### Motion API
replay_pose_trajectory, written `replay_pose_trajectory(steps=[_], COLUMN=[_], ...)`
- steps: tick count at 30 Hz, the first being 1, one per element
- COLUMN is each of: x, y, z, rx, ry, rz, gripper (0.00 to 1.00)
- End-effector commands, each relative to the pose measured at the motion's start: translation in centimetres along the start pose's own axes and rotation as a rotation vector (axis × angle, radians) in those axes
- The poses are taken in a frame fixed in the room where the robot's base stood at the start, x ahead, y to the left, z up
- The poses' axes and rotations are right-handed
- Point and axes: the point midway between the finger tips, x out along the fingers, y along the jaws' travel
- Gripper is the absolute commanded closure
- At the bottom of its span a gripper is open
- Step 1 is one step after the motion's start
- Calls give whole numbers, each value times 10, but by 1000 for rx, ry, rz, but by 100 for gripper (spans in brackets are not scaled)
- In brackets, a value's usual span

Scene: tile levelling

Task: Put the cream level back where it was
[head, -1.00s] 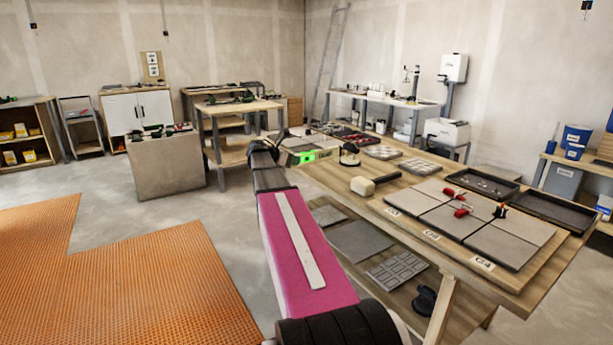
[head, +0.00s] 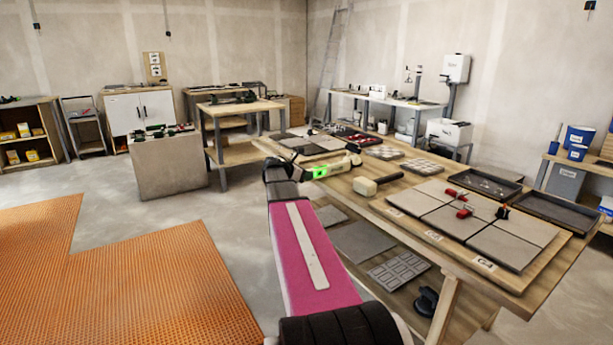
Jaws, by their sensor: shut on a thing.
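My gripper (head: 299,170) is at the far end of my arm, over the left edge of the long wooden worktable. It is shut on the cream level (head: 340,166), a small pale bar pointing right from it; a bright green patch shows near the gripper. The fingers are too small to make out clearly. The level appears just over the tabletop; whether it touches is not clear. A dark-topped thing (head: 353,148) stands right behind the level's far end and is partly hidden by it.
A pale-headed mallet (head: 376,186) lies just right of the level. Grey tiles (head: 433,207) with red clamps cover the table's near right part. Dark trays (head: 545,210) stand beyond them. Grey slabs (head: 310,146) lie behind my gripper.

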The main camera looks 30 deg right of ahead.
Motion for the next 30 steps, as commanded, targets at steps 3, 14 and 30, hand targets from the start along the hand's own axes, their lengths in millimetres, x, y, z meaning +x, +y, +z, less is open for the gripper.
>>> replay_pose_trajectory(steps=[3,14,30], x=[0,1,-73], y=[0,0,-1], z=[-1,-2,0], rx=[-1,0,-1], ry=[-1,0,0], rz=[0,0,2], gripper=[100,51,51])
